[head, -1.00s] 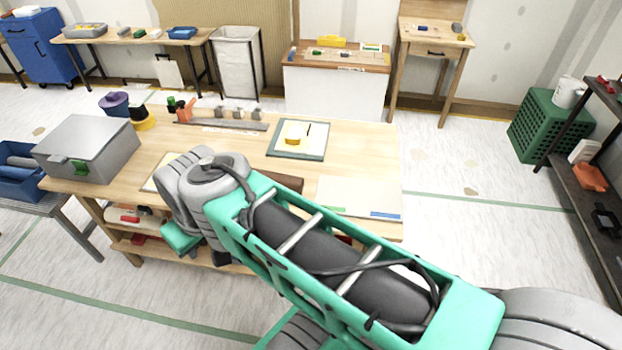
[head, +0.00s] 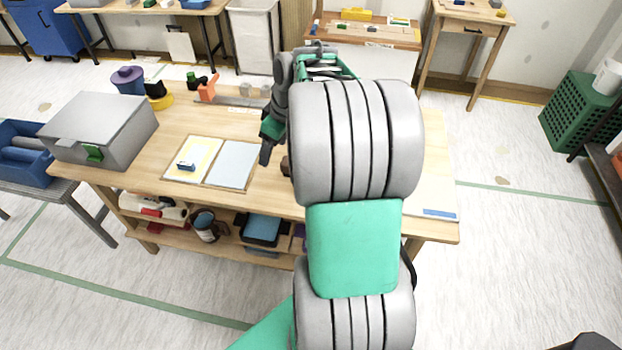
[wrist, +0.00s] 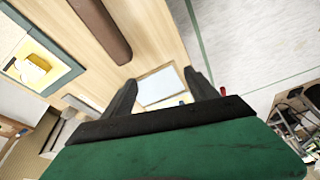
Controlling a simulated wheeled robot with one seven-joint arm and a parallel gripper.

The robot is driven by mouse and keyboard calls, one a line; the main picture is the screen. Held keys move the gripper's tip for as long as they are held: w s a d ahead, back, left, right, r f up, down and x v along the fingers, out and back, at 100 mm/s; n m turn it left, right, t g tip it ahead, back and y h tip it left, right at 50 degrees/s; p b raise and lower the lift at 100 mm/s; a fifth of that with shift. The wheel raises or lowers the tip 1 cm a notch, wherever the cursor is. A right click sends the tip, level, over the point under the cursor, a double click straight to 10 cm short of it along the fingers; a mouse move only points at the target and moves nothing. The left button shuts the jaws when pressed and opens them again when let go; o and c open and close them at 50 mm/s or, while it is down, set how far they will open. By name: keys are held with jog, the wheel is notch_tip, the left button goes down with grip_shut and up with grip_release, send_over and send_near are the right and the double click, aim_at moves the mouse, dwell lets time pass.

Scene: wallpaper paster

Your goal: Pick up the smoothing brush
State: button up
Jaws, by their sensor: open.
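A long brown, round-ended bar (wrist: 103,28) lies on the wooden table in the wrist view and looks like the smoothing brush; no bristles show. In the head view only a small brown end (head: 286,166) shows beside my arm, which hides the rest. My gripper (wrist: 160,77) is open and empty, its two dark fingers apart. In the wrist view the brown bar lies above and left of the fingers, apart from them. In the head view my gripper (head: 267,142) is over the middle of the table, left of the brown end.
A panel with yellow and pale sheets (head: 232,166) lies left of my gripper. A grey box (head: 100,125) stands at the table's left end. A yellow object (wrist: 35,70) sits on a framed board in the wrist view. Bare wood (head: 270,190) shows near the front edge.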

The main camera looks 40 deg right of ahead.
jog(key=shift+n+t+y, duration=0.3)
jog(key=shift+n+y, duration=0.2)
jog(key=shift+n, duration=0.4)
jog(key=s+d+f, duration=0.1)
jog(key=d+f, duration=0.2)
jog(key=d, duration=0.1)
jog(key=s+d+f+b, duration=0.1)
jog(key=d+f, duration=0.3)
jog(key=d, duration=0.1)
jog(key=s+d+f, duration=0.1)
jog(key=d+f, duration=0.2)
jog(key=d, duration=0.1)
jog(key=shift+d+f, duration=0.25)
jog(key=shift+f, duration=0.5)
jog(key=x, duration=0.3)
jog(key=p+x, duration=0.1)
jog(key=x, duration=0.3)
jog(key=shift+a+r, duration=0.15)
jog(key=shift+a, duration=0.1)
grip_shut()
